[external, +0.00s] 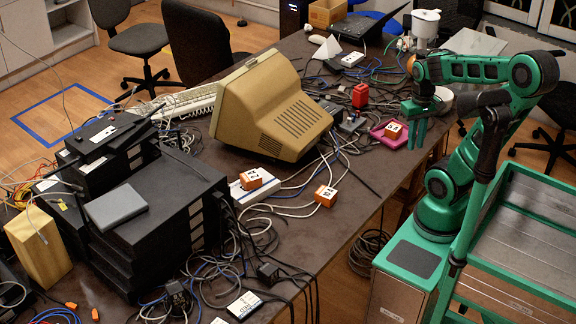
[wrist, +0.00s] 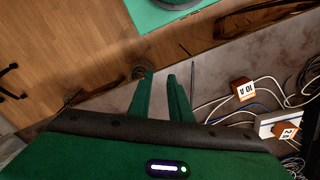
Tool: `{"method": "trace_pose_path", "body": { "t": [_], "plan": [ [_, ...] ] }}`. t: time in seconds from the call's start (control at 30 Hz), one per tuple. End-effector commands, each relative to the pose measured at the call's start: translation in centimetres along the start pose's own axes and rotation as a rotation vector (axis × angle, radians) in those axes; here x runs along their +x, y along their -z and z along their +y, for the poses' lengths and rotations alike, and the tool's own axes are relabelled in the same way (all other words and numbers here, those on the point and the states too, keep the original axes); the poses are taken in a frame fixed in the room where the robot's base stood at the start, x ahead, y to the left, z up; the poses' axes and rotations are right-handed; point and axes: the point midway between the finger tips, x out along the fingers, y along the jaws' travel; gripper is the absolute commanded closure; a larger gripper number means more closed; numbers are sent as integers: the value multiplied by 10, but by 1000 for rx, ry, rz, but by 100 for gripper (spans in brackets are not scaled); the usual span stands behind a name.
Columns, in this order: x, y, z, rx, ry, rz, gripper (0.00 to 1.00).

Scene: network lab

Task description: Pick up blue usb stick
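I cannot make out a blue usb stick in either view; the crowded table (external: 330,235) may hide it among cables, or it is too small to tell. My gripper (external: 416,146) hangs over the right edge of the table, fingers pointing down, close to a pink-red tray with an orange block. In the wrist view my gripper (wrist: 161,76) has its two green fingers apart with nothing held between them. That view shows floor and table edge beyond the fingers.
A beige monitor (external: 270,110) stands mid-table. Orange blocks (external: 326,196) lie among cables; one also shows in the wrist view (wrist: 243,90). The pink-red tray (external: 378,132) and a red object (external: 360,95) are near my gripper. Black stacked boxes (external: 160,215) fill the left.

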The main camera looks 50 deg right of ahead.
Motion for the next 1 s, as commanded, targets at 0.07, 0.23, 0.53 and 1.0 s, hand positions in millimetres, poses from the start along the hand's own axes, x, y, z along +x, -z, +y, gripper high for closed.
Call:
{"method": "trace_pose_path", "body": {
  "t": [0.07,0.23,0.53,1.0],
  "plan": [
    [0,0,0,0,0,0,82],
    [-3,-7,6,17,10,16,82],
    [31,64,-16,287,103,67,82],
    [100,195,-49,990,549,39,82]
  ]
}}
